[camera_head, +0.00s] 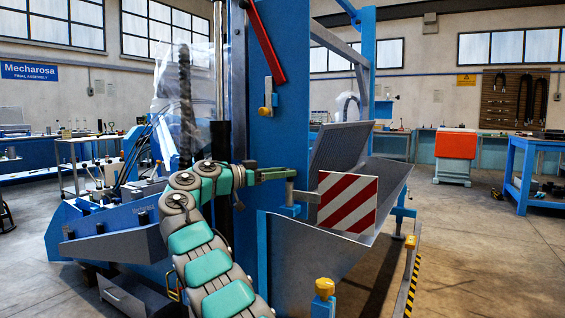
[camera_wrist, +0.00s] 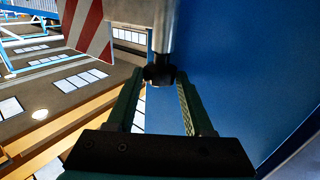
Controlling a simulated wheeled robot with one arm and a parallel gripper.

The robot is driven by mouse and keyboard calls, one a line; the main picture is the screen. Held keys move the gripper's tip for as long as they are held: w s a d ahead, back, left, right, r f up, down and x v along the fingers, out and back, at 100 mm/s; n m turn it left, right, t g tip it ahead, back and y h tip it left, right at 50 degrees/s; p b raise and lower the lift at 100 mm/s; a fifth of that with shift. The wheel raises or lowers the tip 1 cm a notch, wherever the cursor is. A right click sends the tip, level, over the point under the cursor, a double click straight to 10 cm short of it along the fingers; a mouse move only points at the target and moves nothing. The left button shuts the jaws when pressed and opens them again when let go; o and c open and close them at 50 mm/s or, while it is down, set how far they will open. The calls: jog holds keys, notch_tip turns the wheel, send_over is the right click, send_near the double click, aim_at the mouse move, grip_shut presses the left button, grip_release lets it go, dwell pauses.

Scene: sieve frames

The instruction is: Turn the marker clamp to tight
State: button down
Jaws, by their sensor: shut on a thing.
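The marker (camera_head: 347,203) is a red-and-white striped board at the right side of the blue machine; its striped edge also shows at the top of the wrist view (camera_wrist: 92,35). The marker clamp (camera_head: 304,196) is a small grey fitting at the board's left edge. In the wrist view a grey cylindrical post with a dark end (camera_wrist: 158,74) comes down between my fingertips. My gripper (camera_head: 291,174) reaches in from the left at the clamp. Its green fingers (camera_wrist: 163,85) are shut on the dark end of the clamp. The clamp's turn setting cannot be read.
A blue upright panel (camera_head: 275,115) stands close behind my gripper and fills the right of the wrist view. A grey sloped chute (camera_head: 345,150) lies behind the marker. A yellow knob (camera_head: 325,287) stands lower in front. Open floor (camera_head: 470,240) lies to the right.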

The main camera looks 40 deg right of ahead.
jog(key=shift+g, duration=0.3)
jog(key=shift+r, duration=0.1)
jog(key=shift+c, duration=1.4)
grip_release()
jog(key=v, duration=0.7)
jog(key=shift+a+p, duration=0.3)
jog(key=shift+a, duration=0.1)
